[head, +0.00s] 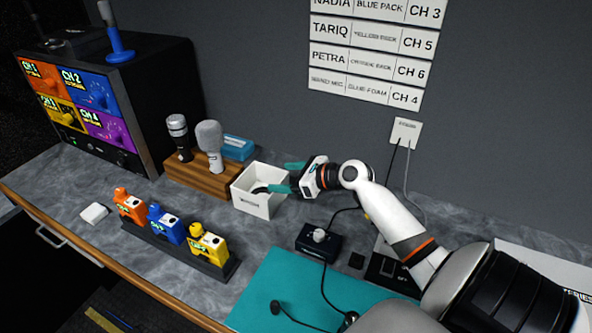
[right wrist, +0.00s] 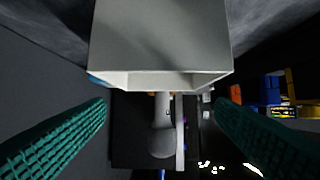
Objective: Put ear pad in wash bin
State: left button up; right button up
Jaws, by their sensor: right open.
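The white bin (head: 257,206) stands on the counter, with a dark label on its front too small to read. A small dark piece (head: 261,190), which looks like the ear pad, lies inside it, partly hidden by the wall and a finger. In the right wrist view the bin (right wrist: 160,45) shows above and between the spread fingers (right wrist: 160,140), with nothing held. My left gripper is not in view.
A wooden stand with two microphones (head: 210,145) and a blue box (head: 238,148) sit left of the bin. Orange, blue and yellow packs (head: 165,223) stand in a rack in front. A black knob box (head: 318,241) and teal mat (head: 262,290) lie nearer, with cables.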

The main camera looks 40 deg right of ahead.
jog(key=shift+v, duration=1.65)
